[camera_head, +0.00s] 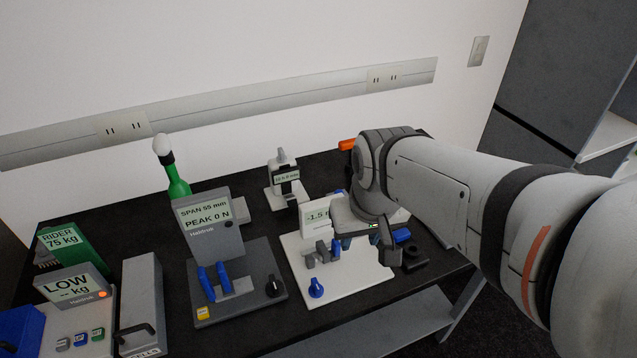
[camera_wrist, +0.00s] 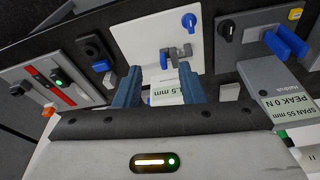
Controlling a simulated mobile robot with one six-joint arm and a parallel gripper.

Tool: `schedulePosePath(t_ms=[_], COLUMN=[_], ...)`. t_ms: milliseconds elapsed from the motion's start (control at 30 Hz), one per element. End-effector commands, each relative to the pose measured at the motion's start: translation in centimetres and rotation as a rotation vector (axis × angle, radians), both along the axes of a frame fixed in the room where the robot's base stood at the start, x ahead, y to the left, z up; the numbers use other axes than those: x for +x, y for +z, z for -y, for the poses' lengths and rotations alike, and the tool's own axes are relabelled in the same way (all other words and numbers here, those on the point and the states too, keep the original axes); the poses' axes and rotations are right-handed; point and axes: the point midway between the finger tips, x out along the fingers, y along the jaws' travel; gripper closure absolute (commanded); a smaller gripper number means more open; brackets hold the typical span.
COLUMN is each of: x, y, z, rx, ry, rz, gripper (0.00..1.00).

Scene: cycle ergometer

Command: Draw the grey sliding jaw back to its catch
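A white plate (camera_head: 293,256) carries a display reading about -1.5 mm (camera_head: 316,215), a blue knob (camera_head: 316,288) and small grey jaw pieces (camera_head: 322,253). In the wrist view the grey jaw pieces (camera_wrist: 176,54) lie on the plate (camera_wrist: 140,35), just beyond my fingertips, below the blue knob (camera_wrist: 189,20). I cannot tell which piece slides, and no catch is clear. My gripper (camera_wrist: 163,84) is open, with its two blue-grey fingers apart and the display (camera_wrist: 165,92) showing between them. In the head view my wrist hides part of the plate's right side.
A dark grip meter (camera_head: 236,310) with blue handles (camera_head: 214,283) stands left of the plate. In the wrist view a dark round part (camera_wrist: 92,48) lies left of the plate.

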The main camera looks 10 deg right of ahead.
Motion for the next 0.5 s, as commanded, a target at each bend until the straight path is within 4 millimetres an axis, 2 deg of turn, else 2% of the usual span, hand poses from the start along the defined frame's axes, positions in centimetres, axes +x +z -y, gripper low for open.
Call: schedulePosePath(t_ms=[167, 300, 500], x=[4.9, 8.7, 12.3], y=[-2.2, -4.8, -8.4], z=[-0.2, -0.2, -0.3], rx=[-0.011, -0.016, -0.020], ry=[0.057, 0.103, 0.153], rz=[-0.086, -0.147, -0.210], gripper=[0.64, 0.64, 0.64])
